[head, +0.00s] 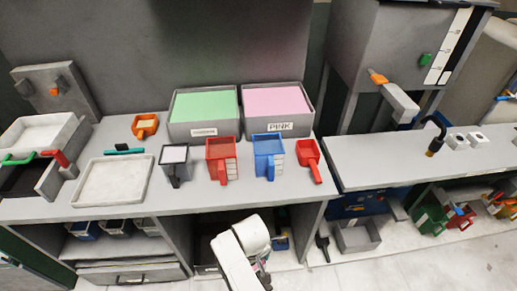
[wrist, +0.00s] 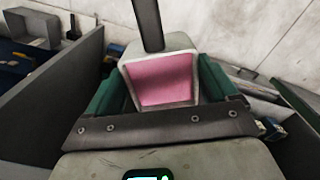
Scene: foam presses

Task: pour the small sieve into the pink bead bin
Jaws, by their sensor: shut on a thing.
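The pink bead bin (head: 251,127) stands at the back of the bench in the head view, labelled PINK and filled with a flat pink surface. In the wrist view my gripper (wrist: 160,85) is shut on a small pale square-mouthed vessel (wrist: 186,43), which I take to be the small sieve. Its mouth shows pink beads (wrist: 163,80) inside, and a dark handle (wrist: 149,22) sticks up from it. The green fingers press on both sides. In the head view my arm hangs low in front of the bench, below the bin, and the held vessel is not clear there.
A green-filled bin (head: 175,127) stands left of the pink one. In front of them are a dark scoop (head: 174,165), red cup (head: 221,172), blue cup (head: 268,168) and red scoop (head: 310,162). A white tray (head: 112,200) lies left. A grey press (head: 375,45) stands right.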

